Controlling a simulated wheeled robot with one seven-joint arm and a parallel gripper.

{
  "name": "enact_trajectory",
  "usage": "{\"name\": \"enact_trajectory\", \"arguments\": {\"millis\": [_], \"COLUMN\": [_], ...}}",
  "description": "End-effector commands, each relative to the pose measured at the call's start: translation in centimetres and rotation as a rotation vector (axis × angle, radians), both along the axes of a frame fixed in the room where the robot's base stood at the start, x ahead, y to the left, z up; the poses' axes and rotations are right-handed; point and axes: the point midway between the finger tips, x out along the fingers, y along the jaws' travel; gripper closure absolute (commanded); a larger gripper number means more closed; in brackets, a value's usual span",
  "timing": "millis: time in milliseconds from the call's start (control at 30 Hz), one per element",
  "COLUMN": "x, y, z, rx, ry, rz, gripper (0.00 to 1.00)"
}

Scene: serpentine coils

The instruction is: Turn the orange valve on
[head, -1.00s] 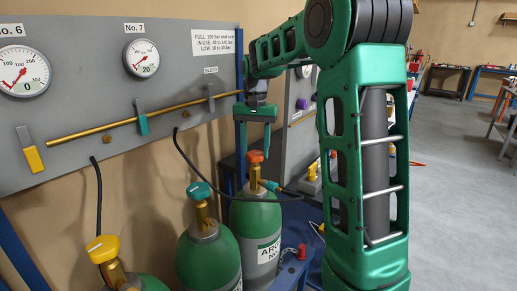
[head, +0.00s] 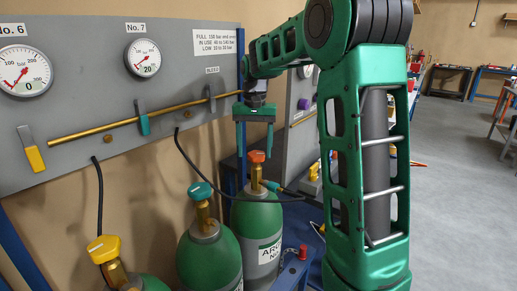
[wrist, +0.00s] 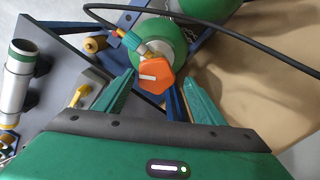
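The orange valve (head: 257,156) is a knob on a brass stem, on top of the green cylinder (head: 257,222) farthest right in the head view. My gripper (head: 255,149) points down just above it, its two fingers apart and nothing between them that I can see held. In the wrist view the orange valve (wrist: 155,76) carries a white mark and shows between the fingertips of my open gripper (wrist: 159,78). Whether the fingertips reach down beside the knob is hard to tell; they look clear of it.
Cylinders with a teal valve (head: 200,191) and a yellow valve (head: 103,248) stand to the left. A black hose (head: 190,160) runs from the grey gauge panel (head: 90,100) to the orange-valved cylinder. A blue frame (head: 297,264) with a red knob stands right of it.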

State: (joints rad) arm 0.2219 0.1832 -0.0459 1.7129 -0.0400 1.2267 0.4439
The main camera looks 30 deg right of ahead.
Motion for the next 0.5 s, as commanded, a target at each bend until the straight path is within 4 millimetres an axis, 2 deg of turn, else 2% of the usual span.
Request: {"name": "enact_trajectory", "arguments": {"millis": [267,367,500], "x": [-0.1,-0.1,0.1], "y": [-0.2,-0.2,-0.2], "z": [0.5,1.8,4.3], "rx": [0.0,-0.001,-0.001], "ry": [0.003,0.002,0.0], "rz": [-0.006,-0.006,-0.005], "gripper": [0.37,0.37,0.37]}}
